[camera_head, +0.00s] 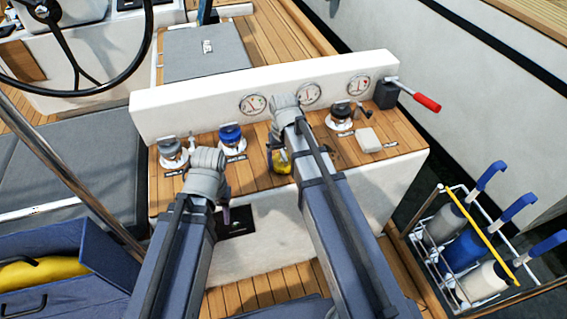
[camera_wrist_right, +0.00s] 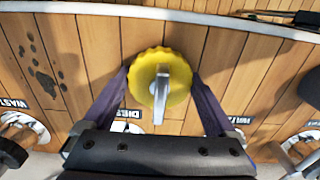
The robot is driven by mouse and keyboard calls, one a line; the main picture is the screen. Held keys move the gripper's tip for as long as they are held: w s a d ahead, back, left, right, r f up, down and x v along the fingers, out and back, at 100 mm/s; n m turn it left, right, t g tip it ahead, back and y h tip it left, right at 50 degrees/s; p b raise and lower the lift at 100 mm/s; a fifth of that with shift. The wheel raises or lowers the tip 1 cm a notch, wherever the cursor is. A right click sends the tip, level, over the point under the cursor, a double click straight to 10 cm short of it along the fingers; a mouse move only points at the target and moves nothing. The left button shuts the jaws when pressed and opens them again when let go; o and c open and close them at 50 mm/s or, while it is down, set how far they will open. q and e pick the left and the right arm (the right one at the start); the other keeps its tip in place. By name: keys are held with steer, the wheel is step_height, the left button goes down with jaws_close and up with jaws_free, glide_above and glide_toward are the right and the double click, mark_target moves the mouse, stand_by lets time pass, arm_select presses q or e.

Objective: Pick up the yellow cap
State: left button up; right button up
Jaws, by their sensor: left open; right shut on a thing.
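The yellow cap (camera_wrist_right: 150,68) is a round disc with a scalloped edge and a pale raised grip bar across it. In the right wrist view it sits between the two fingers of my right gripper (camera_wrist_right: 160,86), which is shut on it. In the head view the yellow cap (camera_head: 281,167) shows partly below my right wrist, over the wooden ledge; the fingers are mostly hidden there. A pale fitting with a "DIES..." label (camera_wrist_right: 128,127) shows just below the cap in the wrist view. My left gripper (camera_head: 227,205) is open and empty at the ledge's front edge.
The ledge (camera_head: 258,172) also carries a grey cap (camera_head: 171,150), a blue cap (camera_head: 231,136), a black cap (camera_head: 341,112) and a pale block (camera_head: 368,139). Behind stands a white panel (camera_head: 190,107) with gauges and a red-handled lever (camera_head: 425,102). A bottle rack (camera_head: 466,300) stands right.

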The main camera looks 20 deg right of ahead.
steer(key=shift+c, duration=1.4)
step_height(320, 180, up, 13)
steer(key=p, duration=1.3)
